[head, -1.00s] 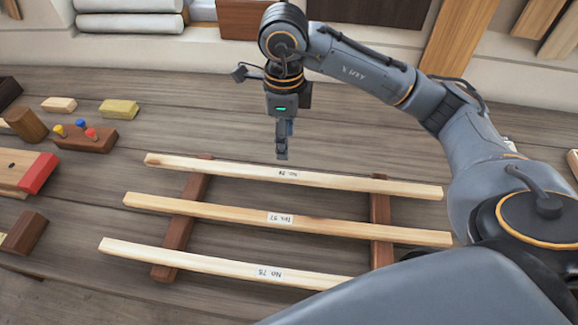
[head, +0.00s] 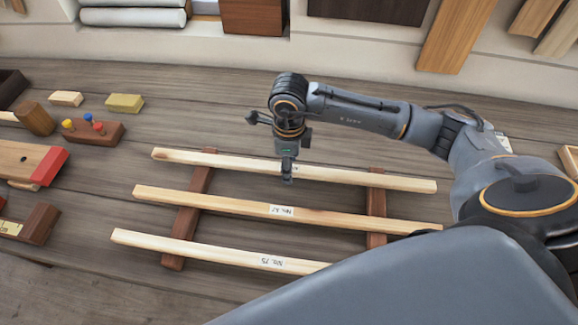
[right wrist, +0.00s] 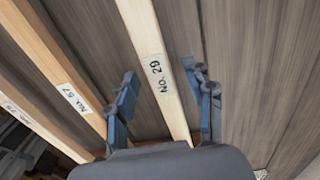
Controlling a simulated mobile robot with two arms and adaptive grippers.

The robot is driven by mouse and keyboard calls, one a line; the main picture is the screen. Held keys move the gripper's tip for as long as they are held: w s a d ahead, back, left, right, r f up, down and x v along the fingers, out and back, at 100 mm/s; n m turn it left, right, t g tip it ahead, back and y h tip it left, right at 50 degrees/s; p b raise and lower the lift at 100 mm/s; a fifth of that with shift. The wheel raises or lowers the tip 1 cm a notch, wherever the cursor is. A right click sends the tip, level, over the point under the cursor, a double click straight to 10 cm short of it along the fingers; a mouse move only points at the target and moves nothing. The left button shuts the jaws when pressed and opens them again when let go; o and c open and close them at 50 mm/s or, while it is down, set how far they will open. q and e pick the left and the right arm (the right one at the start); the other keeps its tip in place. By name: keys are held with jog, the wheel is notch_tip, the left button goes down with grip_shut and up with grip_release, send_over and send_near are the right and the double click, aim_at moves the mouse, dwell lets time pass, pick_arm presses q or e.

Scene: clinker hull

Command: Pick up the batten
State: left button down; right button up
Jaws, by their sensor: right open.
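Three pale wooden battens lie across two dark red-brown bearers. The far batten (head: 350,177) is labelled No. 29 in the right wrist view (right wrist: 154,60). The middle batten (head: 220,205) has a label that reads like No. 57 in the right wrist view (right wrist: 58,75). The near batten (head: 200,249) has a label that reads like No. 75. My right gripper (head: 288,180) points down at the far batten, near its label. In the right wrist view its open fingers (right wrist: 168,98) stand on either side of this batten, with gaps visible. My left gripper is not in view.
The two bearers (head: 187,220) (head: 376,208) stand on a grey plank bench (head: 90,200). At the left are a peg block (head: 95,130), a red-ended wooden block (head: 48,165) and small blocks. Bare bench lies beyond the battens.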

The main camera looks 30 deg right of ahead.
grip_shut()
